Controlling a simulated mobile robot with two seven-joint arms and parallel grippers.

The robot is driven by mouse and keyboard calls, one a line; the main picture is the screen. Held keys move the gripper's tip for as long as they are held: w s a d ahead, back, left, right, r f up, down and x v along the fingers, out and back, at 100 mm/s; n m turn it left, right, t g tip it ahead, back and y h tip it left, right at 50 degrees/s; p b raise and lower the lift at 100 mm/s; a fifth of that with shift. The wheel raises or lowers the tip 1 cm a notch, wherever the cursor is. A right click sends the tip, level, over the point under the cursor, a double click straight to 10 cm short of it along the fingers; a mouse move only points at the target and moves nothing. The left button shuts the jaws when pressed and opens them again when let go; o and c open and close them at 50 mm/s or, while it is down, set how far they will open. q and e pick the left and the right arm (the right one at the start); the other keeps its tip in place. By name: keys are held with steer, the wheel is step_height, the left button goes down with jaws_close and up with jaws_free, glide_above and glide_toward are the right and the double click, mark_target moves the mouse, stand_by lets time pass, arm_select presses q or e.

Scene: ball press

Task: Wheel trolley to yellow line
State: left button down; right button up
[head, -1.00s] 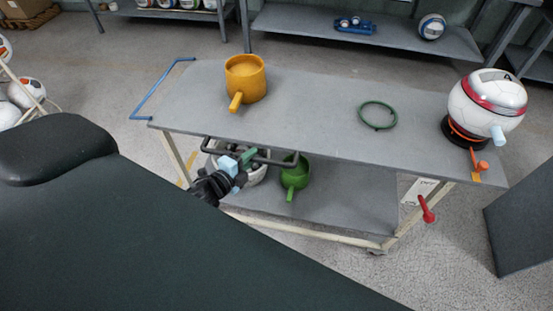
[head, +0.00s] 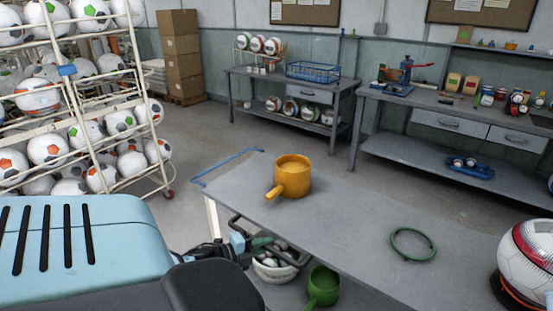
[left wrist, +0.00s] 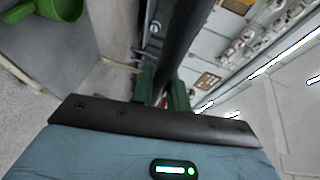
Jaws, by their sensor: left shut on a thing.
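The trolley (head: 345,215) has a grey top and a lower shelf. A black handle bar (head: 290,259) sits on its near side, below the top. My left gripper (head: 262,246), with green fingertips, is shut on this bar. In the left wrist view the black bar (left wrist: 185,38) runs between the green fingers (left wrist: 163,92). An orange pot (head: 293,175), a green ring (head: 412,244) and a white-and-red ball-shaped device (head: 527,250) are on the top. A green pot (head: 323,287) is on the lower shelf. The yellow line and my right gripper are not in view.
A rack of balls (head: 85,110) stands at the left. Workbenches (head: 300,88) (head: 440,118) line the back wall, with stacked cardboard boxes (head: 180,55) beside them. Open grey floor (head: 210,135) lies between the rack, the benches and the trolley.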

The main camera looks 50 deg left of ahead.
arm_select(q)
steer(key=shift+a+r, duration=0.1)
steer(key=shift+a, duration=0.25)
steer(key=c, duration=1.4)
jaws_free()
steer(key=shift+o, duration=0.2)
steer(key=shift+s, duration=0.15)
steer(key=d+v, duration=0.1)
steer(key=v, duration=0.6)
steer(key=shift+s+a, duration=0.35)
steer(key=shift+a, duration=0.1)
